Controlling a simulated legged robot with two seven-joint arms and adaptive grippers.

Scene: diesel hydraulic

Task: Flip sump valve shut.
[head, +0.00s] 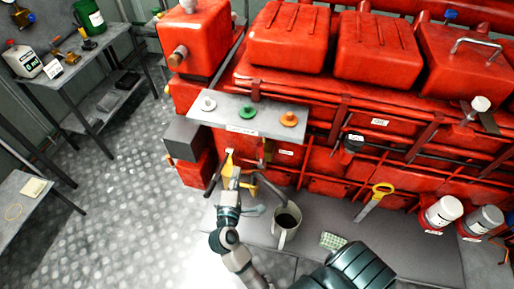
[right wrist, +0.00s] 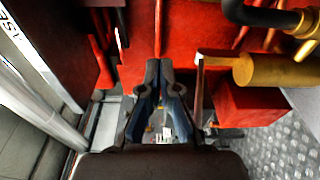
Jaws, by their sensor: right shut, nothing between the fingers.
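The likely sump valve is a brass-yellow fitting (head: 228,163) low on the red engine's front left corner in the head view. In the right wrist view its brass cylindrical body (right wrist: 272,70) lies at upper right, with a thin flat lever (right wrist: 199,88) hanging down from its left end. My right gripper (head: 233,183) is just in front of the fitting and partly covers it. In the right wrist view the right gripper (right wrist: 159,66) is shut and empty, its fingertips left of the lever with a small gap in the picture. Contact cannot be told. My left gripper is out of view.
A grey mug (head: 287,225), a yellow-handled tool (head: 380,190) and a green-and-white pad (head: 333,241) rest on the grey bench (head: 400,250). A dark hose (head: 272,188) curves close to the right of my gripper. Tread-plate floor (head: 120,165) is open at left.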

